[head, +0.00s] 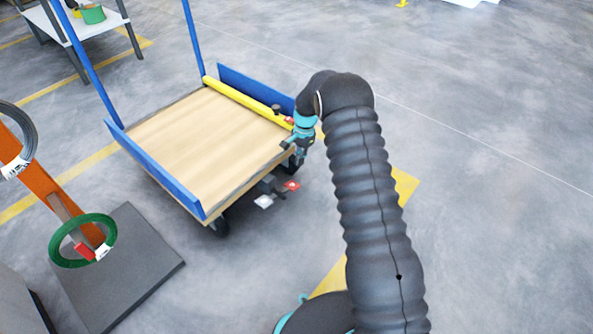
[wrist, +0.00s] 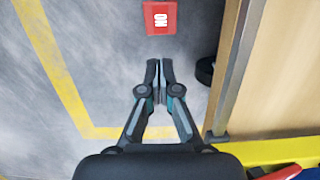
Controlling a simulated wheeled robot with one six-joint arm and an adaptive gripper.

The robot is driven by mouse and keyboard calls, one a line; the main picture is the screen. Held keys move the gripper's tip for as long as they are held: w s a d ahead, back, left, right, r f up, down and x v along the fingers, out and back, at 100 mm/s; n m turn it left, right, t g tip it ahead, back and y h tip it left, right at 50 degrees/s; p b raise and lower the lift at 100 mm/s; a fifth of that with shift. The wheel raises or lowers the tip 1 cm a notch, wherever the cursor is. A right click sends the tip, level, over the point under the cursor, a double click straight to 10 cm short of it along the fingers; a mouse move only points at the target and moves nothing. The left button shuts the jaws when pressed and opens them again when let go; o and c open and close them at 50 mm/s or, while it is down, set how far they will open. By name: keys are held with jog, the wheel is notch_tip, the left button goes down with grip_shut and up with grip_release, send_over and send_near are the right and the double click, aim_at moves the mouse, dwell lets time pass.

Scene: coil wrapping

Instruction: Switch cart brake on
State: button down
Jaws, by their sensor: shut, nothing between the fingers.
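The cart (head: 195,145) has a wooden deck, blue side rails and blue uprights. Its brake has a red pedal (head: 291,185) and a white pedal (head: 264,201) low at the cart's near edge, just above the floor. In the wrist view the red pedal (wrist: 160,17) reads "ON" and lies at the top, ahead of my fingertips and apart from them. The white pedal is out of the wrist view. My gripper (head: 298,160) is at the cart's near right corner, pointing down above the red pedal. In the wrist view my gripper (wrist: 159,64) is shut and empty.
A yellow bar (head: 238,101) lies along the deck's far right side; it also shows in the wrist view (wrist: 275,152). A cart wheel (wrist: 206,71) is right of my fingers. An orange stand (head: 45,185) with coils is at left. Open floor (head: 480,200) lies right.

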jog(key=shift+w+d+r, duration=0.2)
jog(key=shift+r, duration=0.6)
jog(key=shift+w+d+r, duration=0.15)
jog(key=shift+w+r, duration=0.1)
jog(key=shift+r, duration=0.55)
jog(key=shift+w+d+r, duration=0.2)
jog(key=shift+r, duration=0.6)
jog(key=s+d+n+g, duration=0.1)
jog(key=s+n, duration=0.3)
jog(key=s, duration=0.3)
jog(key=s+d+r+n+t+p, duration=0.1)
jog(key=s+d+r+t+p, duration=0.1)
jog(key=s+r, duration=1)
jog(key=s+d+r+n+t+p, duration=0.1)
jog(key=s+r+n+t, duration=0.1)
jog(key=s+r, duration=1.1)
jog(key=s+d+r+n+t+h+p, duration=0.1)
jog(key=s+d+r+n+t+p, duration=0.1)
jog(key=s+r, duration=1)
jog(key=shift+s+d+r+t+p, duration=0.2)
jog(key=shift+d+r+t+p, duration=0.15)
jog(key=shift+r+t, duration=0.5)
